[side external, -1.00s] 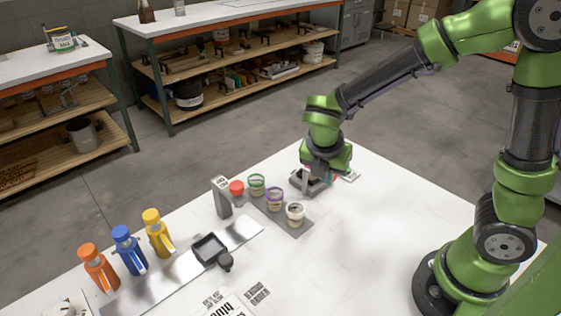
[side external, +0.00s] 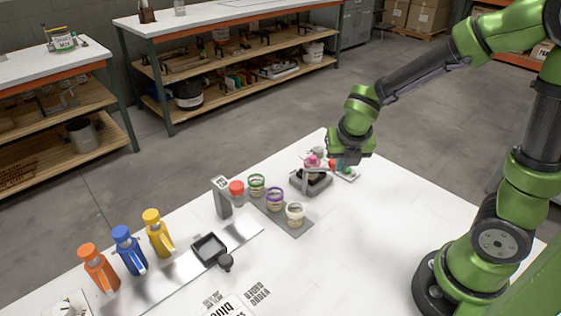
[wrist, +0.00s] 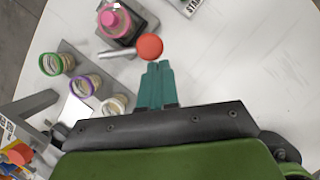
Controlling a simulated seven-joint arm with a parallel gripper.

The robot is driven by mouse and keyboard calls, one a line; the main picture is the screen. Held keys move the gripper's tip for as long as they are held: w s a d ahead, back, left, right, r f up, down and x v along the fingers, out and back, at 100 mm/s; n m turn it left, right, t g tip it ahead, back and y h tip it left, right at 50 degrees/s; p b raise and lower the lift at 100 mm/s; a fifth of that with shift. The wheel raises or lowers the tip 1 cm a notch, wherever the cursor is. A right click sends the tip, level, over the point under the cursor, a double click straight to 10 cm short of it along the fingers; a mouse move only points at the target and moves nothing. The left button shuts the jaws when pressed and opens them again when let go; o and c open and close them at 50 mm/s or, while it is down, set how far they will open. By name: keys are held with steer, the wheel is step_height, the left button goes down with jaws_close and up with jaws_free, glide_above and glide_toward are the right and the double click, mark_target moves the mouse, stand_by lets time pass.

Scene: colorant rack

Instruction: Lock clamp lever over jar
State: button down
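The clamp (side external: 318,181) is a dark base with a grey post on the white table. A pink-lidded jar (side external: 312,161) sits at it and also shows in the wrist view (wrist: 115,20). The clamp lever (wrist: 117,52) is a metal rod ending in a red ball knob (wrist: 149,47); the rod lies beside the jar's near side in the wrist view. My gripper (wrist: 157,66) has its teal fingers together and empty, tips right by the knob; I cannot tell whether they touch it. In the side view, my gripper (side external: 344,169) is right of the jar, by the knob (side external: 333,165).
Open jars with green (side external: 257,181), purple (side external: 275,195) and white (side external: 295,209) rims stand on a grey tray left of the clamp. A grey stand (side external: 221,198) is beside them. Orange, blue and yellow bottles (side external: 157,233) are farther left. The table's right side is clear.

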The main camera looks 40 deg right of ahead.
steer(key=w+d, duration=0.4)
steer(key=shift+w+d, duration=0.2)
steer(key=shift+d, duration=0.1)
stand_by(0.4)
stand_by(0.6)
steer(key=s+r, duration=0.7)
steer(key=r, duration=0.2)
steer(key=shift+s+d+r, duration=0.15)
steer(key=shift+s+d, duration=0.15)
steer(key=shift+d, duration=0.1)
